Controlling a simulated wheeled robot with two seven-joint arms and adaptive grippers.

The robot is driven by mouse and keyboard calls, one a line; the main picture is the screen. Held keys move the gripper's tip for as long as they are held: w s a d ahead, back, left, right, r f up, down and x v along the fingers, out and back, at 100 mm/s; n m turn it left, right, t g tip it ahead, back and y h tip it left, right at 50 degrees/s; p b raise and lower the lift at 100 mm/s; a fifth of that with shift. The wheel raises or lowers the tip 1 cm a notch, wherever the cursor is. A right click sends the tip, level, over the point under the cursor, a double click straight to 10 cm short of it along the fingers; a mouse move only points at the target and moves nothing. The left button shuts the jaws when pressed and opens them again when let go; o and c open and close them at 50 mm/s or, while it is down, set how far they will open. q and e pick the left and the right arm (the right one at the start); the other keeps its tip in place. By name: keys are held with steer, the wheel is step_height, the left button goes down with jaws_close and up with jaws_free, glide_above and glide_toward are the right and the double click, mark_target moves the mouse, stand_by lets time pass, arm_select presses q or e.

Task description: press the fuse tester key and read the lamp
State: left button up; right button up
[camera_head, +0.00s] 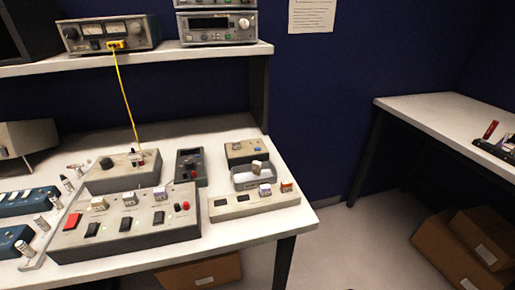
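I cannot tell which device is the fuse tester. A large grey panel (125,228) on the bench has a red key (72,221), several black keys and small white-topped parts. Behind it a grey box (124,176) has a dark knob (106,163) and a yellow cable. A dark handheld meter (190,166) stands beside it. No lit lamp can be made out. Neither of my grippers is in view.
A grey tray (256,180) and a pale strip block (256,204) sit near the bench's right edge. Blue boxes (27,202) are at left. Instruments (108,33) stand on the shelf (160,58). A second table (445,120) and cardboard boxes (448,250) are at right, beyond open floor.

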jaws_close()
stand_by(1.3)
